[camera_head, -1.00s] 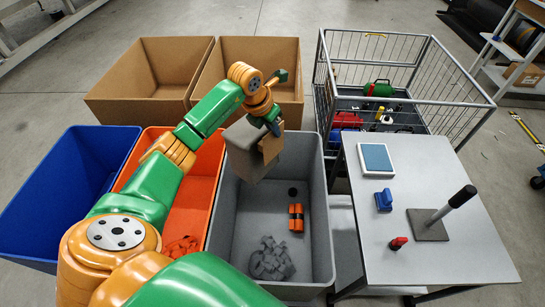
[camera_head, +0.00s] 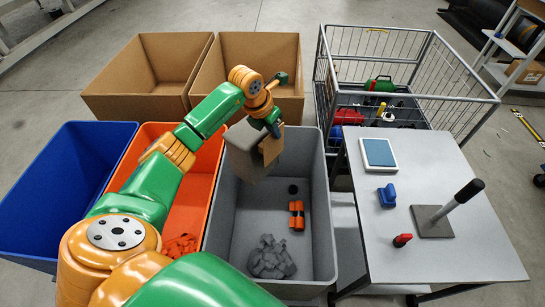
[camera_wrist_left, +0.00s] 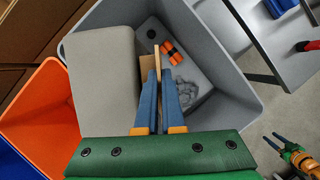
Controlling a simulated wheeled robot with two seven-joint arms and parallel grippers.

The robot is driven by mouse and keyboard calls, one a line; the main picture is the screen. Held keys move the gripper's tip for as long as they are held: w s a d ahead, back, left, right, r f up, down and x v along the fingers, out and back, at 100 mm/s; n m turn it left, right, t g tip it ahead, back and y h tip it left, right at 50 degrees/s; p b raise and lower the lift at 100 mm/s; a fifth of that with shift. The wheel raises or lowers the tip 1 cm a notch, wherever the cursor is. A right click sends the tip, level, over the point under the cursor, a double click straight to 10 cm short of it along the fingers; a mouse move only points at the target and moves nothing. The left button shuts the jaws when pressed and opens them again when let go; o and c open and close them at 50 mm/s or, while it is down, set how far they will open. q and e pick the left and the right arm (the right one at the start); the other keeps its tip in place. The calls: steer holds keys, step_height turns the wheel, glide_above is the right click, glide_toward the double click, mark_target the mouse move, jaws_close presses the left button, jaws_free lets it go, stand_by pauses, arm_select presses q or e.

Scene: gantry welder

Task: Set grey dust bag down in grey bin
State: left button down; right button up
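The grey dust bag (camera_head: 245,150) is a boxy grey body with a brown cardboard collar. It hangs tilted over the far part of the grey bin (camera_head: 324,215), above its floor. My left gripper (camera_head: 272,127) is shut on the bag's brown collar. In the left wrist view, the blue fingers of my left gripper (camera_wrist_left: 155,82) pinch the collar (camera_wrist_left: 146,75), and the grey bag (camera_wrist_left: 104,85) is left of them. My right gripper (camera_wrist_left: 274,143) shows small at the lower right of that view, with its fingers apart and empty.
The grey bin holds orange cylinders (camera_head: 296,214), a black disc (camera_head: 293,189) and grey scraps (camera_head: 271,258). An orange bin (camera_head: 197,190) and a blue bin (camera_head: 60,175) stand left, cardboard boxes (camera_head: 150,65) behind. A wire cart (camera_head: 400,70) and a table (camera_head: 440,260) stand right.

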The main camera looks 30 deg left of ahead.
arm_select(q)
step_height(320, 180, down, 34)
steer(key=b, duration=2.7)
steer(key=shift+b, duration=0.4)
stand_by(1.0)
steer(key=shift+f, duration=0.15)
steer(key=shift+f, duration=0.25)
steer(key=shift+f+b, duration=0.15)
steer(key=shift+b, duration=0.2)
steer(key=shift+f, duration=0.3)
